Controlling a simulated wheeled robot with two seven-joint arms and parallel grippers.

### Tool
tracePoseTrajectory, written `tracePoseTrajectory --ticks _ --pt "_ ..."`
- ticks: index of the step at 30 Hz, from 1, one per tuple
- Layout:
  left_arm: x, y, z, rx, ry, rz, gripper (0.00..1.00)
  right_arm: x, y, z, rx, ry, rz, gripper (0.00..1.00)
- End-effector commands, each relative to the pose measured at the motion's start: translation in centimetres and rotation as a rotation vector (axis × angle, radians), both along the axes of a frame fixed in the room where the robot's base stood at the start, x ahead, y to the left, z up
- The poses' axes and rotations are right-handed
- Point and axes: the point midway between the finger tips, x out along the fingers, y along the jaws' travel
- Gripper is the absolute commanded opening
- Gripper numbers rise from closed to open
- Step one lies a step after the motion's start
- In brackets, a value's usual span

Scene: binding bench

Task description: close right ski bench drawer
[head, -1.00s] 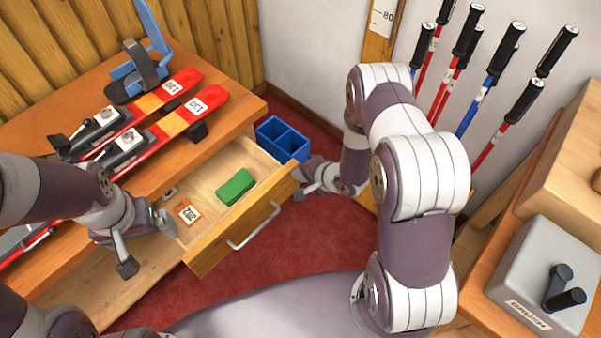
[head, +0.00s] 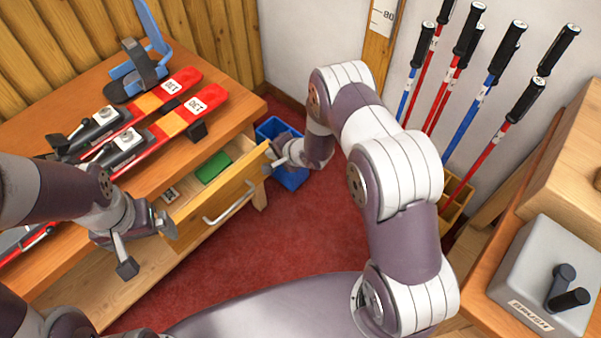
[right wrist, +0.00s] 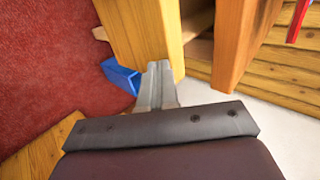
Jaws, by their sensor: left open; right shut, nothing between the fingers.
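The wooden bench drawer (head: 214,208) with a metal bar handle (head: 229,204) stands partly open under the bench top. A green block (head: 213,167) and a small label card (head: 170,194) show inside it. My right gripper (head: 275,154) is shut and empty at the right end of the drawer front, seemingly against it. In the right wrist view its closed fingers (right wrist: 157,82) meet the wooden drawer front (right wrist: 142,35); exact contact is hard to tell. My left gripper (head: 147,246) is open at the left end of the drawer front, partly hiding that corner.
A blue divided bin (head: 290,178) stands on the red floor behind my right gripper. Ski poles (head: 470,90) lean at the wall. A grey box (head: 545,275) sits at right. The floor before the drawer is clear.

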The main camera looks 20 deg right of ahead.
Motion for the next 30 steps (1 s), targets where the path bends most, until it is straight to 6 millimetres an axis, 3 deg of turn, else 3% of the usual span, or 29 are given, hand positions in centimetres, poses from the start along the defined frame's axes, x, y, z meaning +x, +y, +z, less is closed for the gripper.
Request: tracePoseTrajectory --ticks 6,13,19,30 --pt "0.0 0.0 -0.4 0.0 0.0 0.0 0.97 4.1 2.4 -0.1 0.0 -0.001 0.001 0.0" --pt "0.0 0.0 -0.5 0.0 0.0 0.0 0.97 7.0 4.0 0.0 -0.001 0.0 0.001 0.0" --pt "0.0 0.0 -0.6 0.0 0.0 0.0 0.97 8.0 4.7 0.0 -0.001 0.001 0.001 0.0" --pt "0.0 0.0 -0.6 0.0 0.0 0.0 0.97 8.2 4.8 0.0 0.0 0.0 0.0 0.0"
